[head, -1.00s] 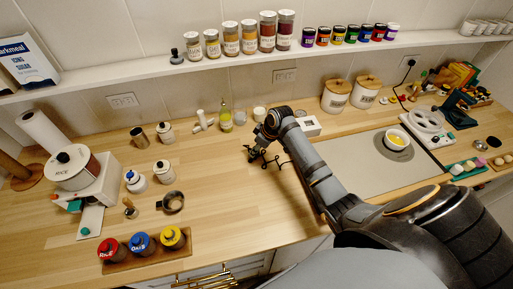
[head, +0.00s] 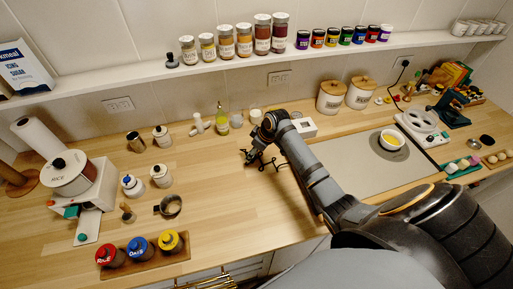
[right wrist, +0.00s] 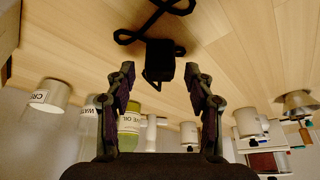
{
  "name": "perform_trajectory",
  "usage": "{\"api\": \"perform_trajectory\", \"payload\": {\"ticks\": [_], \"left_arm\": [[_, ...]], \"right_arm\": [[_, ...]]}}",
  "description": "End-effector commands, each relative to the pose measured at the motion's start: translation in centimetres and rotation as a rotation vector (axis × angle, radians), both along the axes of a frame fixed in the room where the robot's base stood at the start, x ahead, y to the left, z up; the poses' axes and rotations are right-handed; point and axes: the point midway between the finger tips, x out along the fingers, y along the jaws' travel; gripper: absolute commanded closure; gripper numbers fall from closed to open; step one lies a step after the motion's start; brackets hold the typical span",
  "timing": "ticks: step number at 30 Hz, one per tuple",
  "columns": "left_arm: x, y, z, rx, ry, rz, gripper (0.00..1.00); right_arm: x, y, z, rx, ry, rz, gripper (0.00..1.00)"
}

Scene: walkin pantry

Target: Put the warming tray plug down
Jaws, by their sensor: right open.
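The black warming tray plug (right wrist: 158,62) sits at the counter surface in the right wrist view, just beyond and between my fingertips. Its black cord (right wrist: 150,28) loops away over the wood. My right gripper (head: 250,156) is low over the middle of the counter in the head view; the cord (head: 268,162) shows beside it. In the right wrist view, the gripper's two fingers (right wrist: 161,85) are spread apart, with a gap on both sides of the plug. In the head view the plug is too small and dark to separate from the fingers. My left gripper is not in view.
A small white box (head: 304,128) and an oil bottle (head: 222,120) stand behind the gripper. Several jars and a metal ring (head: 170,206) are to the left. Wood in front is clear.

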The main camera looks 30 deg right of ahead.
Motion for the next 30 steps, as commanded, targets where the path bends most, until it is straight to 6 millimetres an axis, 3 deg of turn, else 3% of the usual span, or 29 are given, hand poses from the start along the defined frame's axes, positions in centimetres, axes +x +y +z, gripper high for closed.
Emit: {"api": "perform_trajectory", "payload": {"ticks": [9,15,30], "left_arm": [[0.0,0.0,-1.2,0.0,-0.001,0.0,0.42],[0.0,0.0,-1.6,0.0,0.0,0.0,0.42],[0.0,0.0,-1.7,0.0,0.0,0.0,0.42]], "right_arm": [[-2.4,-1.6,6.6,-0.006,-0.004,0.001,0.46],[-3.5,-2.2,9.8,-0.004,-0.001,0.0,0.46],[-3.8,-2.3,10.7,-0.001,0.001,0.0,0.46]]}}
